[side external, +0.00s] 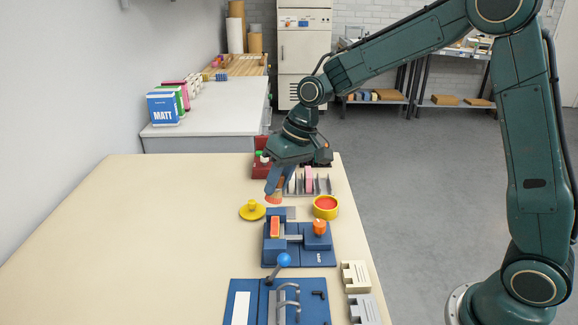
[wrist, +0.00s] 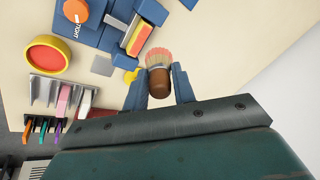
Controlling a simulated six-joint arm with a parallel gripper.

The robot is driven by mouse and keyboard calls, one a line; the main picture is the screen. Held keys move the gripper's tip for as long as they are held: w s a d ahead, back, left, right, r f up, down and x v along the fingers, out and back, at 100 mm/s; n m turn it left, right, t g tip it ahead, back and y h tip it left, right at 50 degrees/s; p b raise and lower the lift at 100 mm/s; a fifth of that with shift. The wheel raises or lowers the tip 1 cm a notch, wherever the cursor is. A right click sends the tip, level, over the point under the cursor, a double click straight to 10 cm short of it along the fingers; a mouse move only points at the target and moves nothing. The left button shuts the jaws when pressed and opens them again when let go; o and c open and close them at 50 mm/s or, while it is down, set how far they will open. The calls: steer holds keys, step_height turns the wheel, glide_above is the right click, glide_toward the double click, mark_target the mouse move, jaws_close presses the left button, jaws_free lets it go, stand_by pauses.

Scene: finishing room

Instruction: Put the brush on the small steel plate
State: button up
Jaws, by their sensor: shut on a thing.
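My gripper (side external: 274,186) is shut on the brush, with its blue fingers on either side of the handle. In the wrist view the brush (wrist: 159,78) has a rounded brown handle and pinkish-red bristles that point away from my wrist. In the side view the brush bristles (side external: 273,198) show below my fingers, pointing down; the handle is mostly hidden. The small steel plate (wrist: 102,66) is a bare grey square, apart from the brush and to its left in the wrist view. In the side view the plate (side external: 291,212) lies behind the blue fixture.
A yellow lid with a knob (side external: 252,210) lies close to the brush. A yellow pot with red contents (side external: 326,207) stands right of the plate. A blue fixture (side external: 299,258) with orange parts is in front; a slotted rack (side external: 323,185) is behind. The table's left side is clear.

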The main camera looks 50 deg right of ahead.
steer(key=w+d+r+h, duration=0.3)
steer(key=w+d+r, duration=0.2)
steer(key=w+d, duration=0.3)
steer(key=shift+d+r+g, duration=0.3)
steer(key=shift+d+g, duration=0.1)
steer(key=shift+d, duration=0.7)
steer(key=shift+f, duration=0.1)
step_height(320, 180, down, 16)
steer(key=shift+r, duration=0.2)
steer(key=shift+f, duration=0.1)
steer(key=shift+f, duration=2)
steer(key=shift+f, duration=0.1)
steer(key=o, duration=1)
